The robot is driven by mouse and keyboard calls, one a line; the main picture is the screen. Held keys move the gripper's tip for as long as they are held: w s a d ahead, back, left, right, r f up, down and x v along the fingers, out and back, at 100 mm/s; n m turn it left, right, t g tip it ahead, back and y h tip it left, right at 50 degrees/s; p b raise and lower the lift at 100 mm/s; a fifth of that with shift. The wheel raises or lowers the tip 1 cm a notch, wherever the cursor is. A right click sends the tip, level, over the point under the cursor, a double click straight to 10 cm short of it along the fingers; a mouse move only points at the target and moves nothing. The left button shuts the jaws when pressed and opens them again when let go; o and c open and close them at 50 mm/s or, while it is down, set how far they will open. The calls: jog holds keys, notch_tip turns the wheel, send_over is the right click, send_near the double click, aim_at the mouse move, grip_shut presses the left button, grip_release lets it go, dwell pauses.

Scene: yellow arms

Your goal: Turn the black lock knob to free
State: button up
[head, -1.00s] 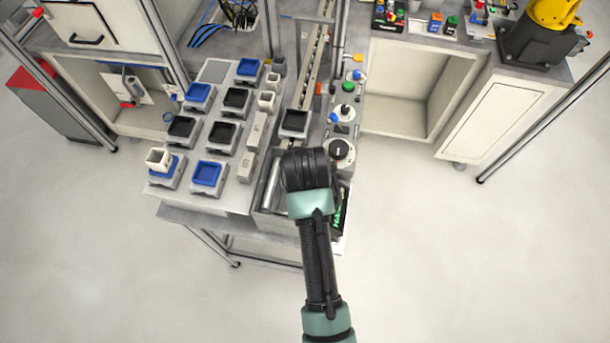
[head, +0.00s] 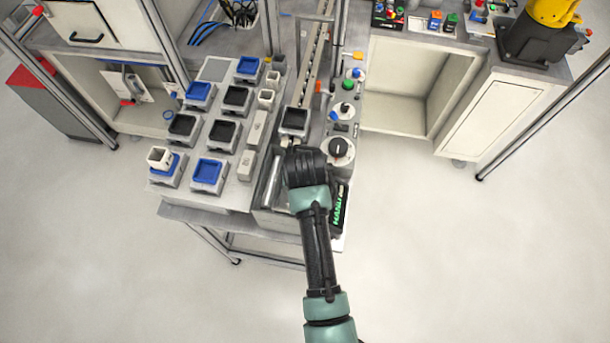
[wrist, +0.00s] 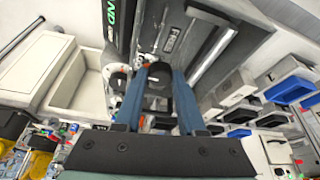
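A black knob on a round pale plate (head: 339,148) sits on the control strip, just right of and beyond my wrist in the head view. A smaller black knob (head: 345,108) is farther up the same strip; I cannot tell which is the lock knob. A dark round knob shows left of my fingers in the wrist view (wrist: 118,78). My gripper (wrist: 159,72) has two blue fingers standing apart, so it is open. A dark part shows between them, but I see no contact. In the head view my black wrist (head: 306,167) hides the fingers.
A green button (head: 348,84) and a blue button (head: 334,116) are close to the knobs. A black carrier (head: 294,120) is on the conveyor beyond my wrist. Trays with blue and black inserts (head: 208,172) fill the left. The floor at right is clear.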

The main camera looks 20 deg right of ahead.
grip_shut()
jog(key=shift+m, duration=0.4)
jog(key=m, duration=0.1)
jog(key=m+h, duration=0.1)
jog(key=shift+w+a+m+g, duration=0.2)
jog(key=shift+m+g, duration=0.1)
jog(key=shift+m, duration=0.1)
jog(key=m, duration=0.2)
jog(key=m+g+h, duration=0.1)
jog(key=m, duration=0.1)
jog(key=shift+w+a+f+m+b, duration=0.1)
jog(key=shift+w+m+b, duration=0.05)
jog(key=shift+m+b, duration=0.2)
jog(key=m+g+b, duration=0.1)
jog(key=m, duration=0.1)
jog(key=m+g+b, duration=0.1)
jog(key=m+b, duration=0.1)
jog(key=m, duration=0.1)
jog(key=shift+w+h, duration=0.2)
jog(key=shift+h, duration=0.2)
jog(key=m+g+b, duration=0.2)
jog(key=m+b, duration=0.1)
jog(key=m, duration=0.1)
jog(key=shift+w, duration=0.1)
jog(key=shift+m, duration=0.45)
